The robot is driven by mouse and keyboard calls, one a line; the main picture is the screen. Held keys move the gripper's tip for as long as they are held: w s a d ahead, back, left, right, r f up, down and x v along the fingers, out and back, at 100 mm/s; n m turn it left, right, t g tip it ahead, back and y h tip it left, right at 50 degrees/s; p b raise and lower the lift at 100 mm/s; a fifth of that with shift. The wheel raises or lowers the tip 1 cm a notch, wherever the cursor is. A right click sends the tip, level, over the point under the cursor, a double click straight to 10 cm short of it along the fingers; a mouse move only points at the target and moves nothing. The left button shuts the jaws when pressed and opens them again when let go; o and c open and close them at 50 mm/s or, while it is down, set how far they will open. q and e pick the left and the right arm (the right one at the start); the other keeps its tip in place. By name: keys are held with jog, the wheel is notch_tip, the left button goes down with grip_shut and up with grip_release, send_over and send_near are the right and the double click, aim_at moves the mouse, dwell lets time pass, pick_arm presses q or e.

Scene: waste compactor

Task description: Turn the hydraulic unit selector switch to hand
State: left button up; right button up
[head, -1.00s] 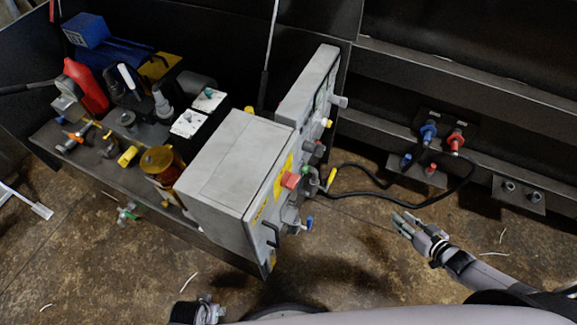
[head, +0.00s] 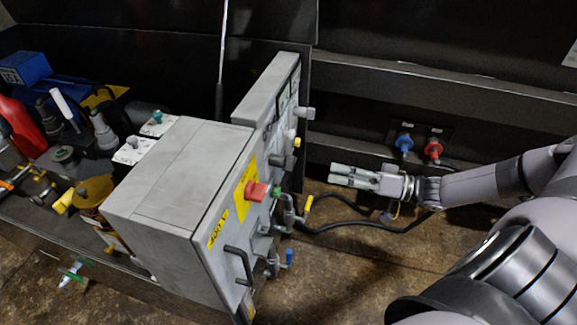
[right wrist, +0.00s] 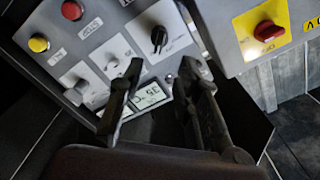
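The grey control panel (head: 270,92) stands at the far end of the cabinet in the head view, its face seen edge-on. In the right wrist view its face (right wrist: 130,50) carries a black selector switch (right wrist: 157,38) and two grey knobs, the lower left (right wrist: 75,90) and the middle one (right wrist: 112,68). Their labels are too small to read, so I cannot tell which is the hydraulic unit selector. My right gripper (head: 335,174) is in front of the panel, apart from it. Its two fingers (right wrist: 160,68) are spread and empty. My left gripper is out of view.
A nearer grey box (head: 170,185) carries a red switch (head: 257,191) on a yellow plate, and a black handle (head: 240,263). Small valves (head: 290,215) and black hoses (head: 370,226) lie below my right gripper. Blue (head: 404,143) and red (head: 434,150) couplings are behind it.

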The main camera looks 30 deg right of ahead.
aim_at(291, 161)
jog(key=b+x, duration=0.1)
jog(key=x, duration=1.1)
jog(key=shift+w+a, duration=0.1)
jog(key=shift+w, duration=0.2)
jog(key=shift+c, duration=0.5)
grip_shut()
